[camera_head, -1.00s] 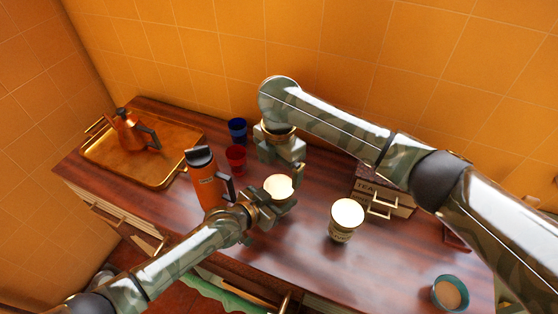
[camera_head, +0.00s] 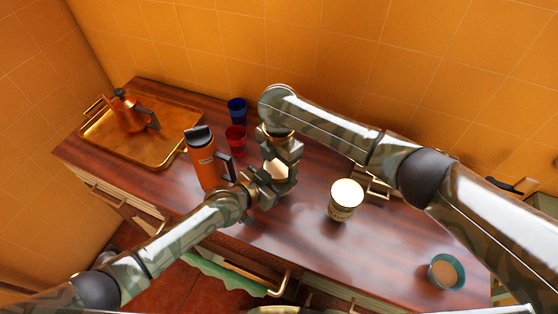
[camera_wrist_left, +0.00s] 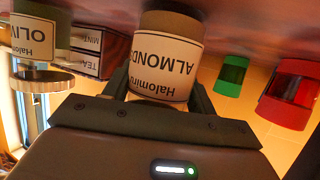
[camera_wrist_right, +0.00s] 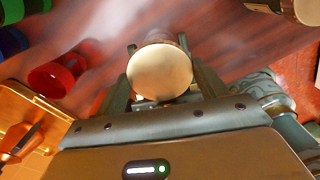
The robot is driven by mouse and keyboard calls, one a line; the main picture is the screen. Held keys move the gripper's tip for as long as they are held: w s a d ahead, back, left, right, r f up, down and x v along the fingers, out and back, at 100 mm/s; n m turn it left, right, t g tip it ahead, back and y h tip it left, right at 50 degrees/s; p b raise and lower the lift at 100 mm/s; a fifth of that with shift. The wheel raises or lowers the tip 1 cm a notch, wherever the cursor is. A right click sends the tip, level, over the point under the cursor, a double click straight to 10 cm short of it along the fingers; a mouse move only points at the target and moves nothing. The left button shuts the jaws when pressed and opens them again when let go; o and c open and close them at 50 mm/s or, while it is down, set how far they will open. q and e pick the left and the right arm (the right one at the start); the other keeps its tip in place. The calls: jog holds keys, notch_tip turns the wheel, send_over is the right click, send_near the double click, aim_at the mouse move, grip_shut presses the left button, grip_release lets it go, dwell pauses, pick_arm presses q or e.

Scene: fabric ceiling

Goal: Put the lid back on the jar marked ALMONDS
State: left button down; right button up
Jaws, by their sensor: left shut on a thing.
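The jar marked ALMONDS (camera_wrist_left: 165,68) stands between the fingers of my left gripper (camera_wrist_left: 155,90), which is shut on it; the picture is upside down there. In the head view, my left gripper (camera_head: 268,190) reaches it from the front left. A round cream lid top (camera_wrist_right: 160,72) faces the right wrist camera, over the jar body. It shows partly in the head view (camera_head: 277,171). My right gripper (camera_head: 282,160) is right above the jar, its fingers apart on both sides of the lid. Whether they touch it, and the seam between lid and jar, is hidden.
A jar marked OLIVES (camera_wrist_left: 35,40) with its lid stands to the right (camera_head: 343,205). An orange flask (camera_head: 203,165), red cup (camera_head: 236,138) and blue cup (camera_head: 237,110) stand close on the left. A teal bowl (camera_head: 447,271) is at the right. The counter's front middle is clear.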

jog(key=m, duration=0.6)
jog(key=shift+m, duration=0.3)
jog(key=o, duration=1.1)
jog(key=shift+r, duration=2.25)
jog(key=shift+o, duration=0.7)
notch_tip(320, 180, up, 12)
